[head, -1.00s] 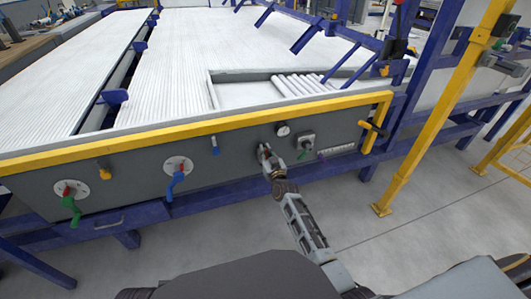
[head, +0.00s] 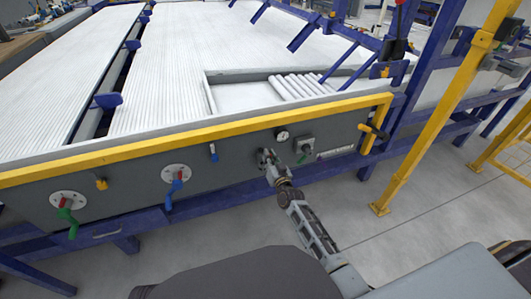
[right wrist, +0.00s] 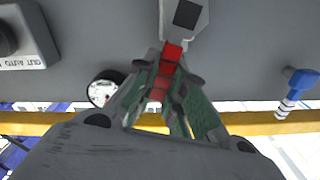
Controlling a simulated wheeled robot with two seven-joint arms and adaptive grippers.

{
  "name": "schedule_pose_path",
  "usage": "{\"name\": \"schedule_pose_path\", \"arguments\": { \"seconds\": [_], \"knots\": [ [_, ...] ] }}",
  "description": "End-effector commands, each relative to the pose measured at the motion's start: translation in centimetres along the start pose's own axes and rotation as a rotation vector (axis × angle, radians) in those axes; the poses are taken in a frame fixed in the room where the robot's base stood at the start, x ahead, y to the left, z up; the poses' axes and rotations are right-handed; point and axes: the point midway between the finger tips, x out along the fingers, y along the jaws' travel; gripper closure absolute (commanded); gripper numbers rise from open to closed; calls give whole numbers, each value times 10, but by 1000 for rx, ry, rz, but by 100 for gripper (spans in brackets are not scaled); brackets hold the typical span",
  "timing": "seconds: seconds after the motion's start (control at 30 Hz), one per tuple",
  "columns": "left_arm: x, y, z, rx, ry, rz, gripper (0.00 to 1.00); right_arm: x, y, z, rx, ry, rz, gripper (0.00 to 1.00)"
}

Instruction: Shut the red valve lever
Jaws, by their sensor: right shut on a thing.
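The red valve lever (right wrist: 172,52) shows in the right wrist view, between the fingers of my right gripper (right wrist: 168,68). In the head view my right gripper (head: 267,158) is against the panel, left of and below the round gauge (head: 282,135). The lever is mostly hidden there by the gripper. My left gripper is not in view.
Green-handled (head: 68,221) and blue-handled (head: 174,190) valves sit farther left on the panel. A grey switch box (head: 304,144) is close to the right of my gripper. A yellow rail (head: 130,153) runs above.

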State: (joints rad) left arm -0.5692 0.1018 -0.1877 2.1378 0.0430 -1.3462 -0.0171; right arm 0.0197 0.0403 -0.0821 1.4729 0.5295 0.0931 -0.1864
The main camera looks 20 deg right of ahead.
Motion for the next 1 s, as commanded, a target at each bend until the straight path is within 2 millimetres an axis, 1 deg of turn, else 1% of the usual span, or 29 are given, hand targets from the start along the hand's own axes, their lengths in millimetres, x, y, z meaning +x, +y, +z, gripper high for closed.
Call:
{"name": "schedule_pose_path", "arguments": {
  "seconds": [0.1, 0.27, 0.63, 0.73, 0.83, 1.0],
  "knots": [
    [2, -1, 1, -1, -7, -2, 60, -4, 6, 0, 85, -2, 0, 100],
    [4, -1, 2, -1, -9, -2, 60, -5, 15, 2, 216, -2, 1, 100],
    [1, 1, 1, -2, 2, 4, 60, -5, 34, 11, 542, -1, 1, 100],
    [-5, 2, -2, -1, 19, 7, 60, -5, 39, 15, 633, -1, 1, 100],
    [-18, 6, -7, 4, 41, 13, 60, -5, 43, 19, 727, -1, 1, 100],
    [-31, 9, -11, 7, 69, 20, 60, -5, 50, 27, 887, -1, 1, 100]
  ]
}}
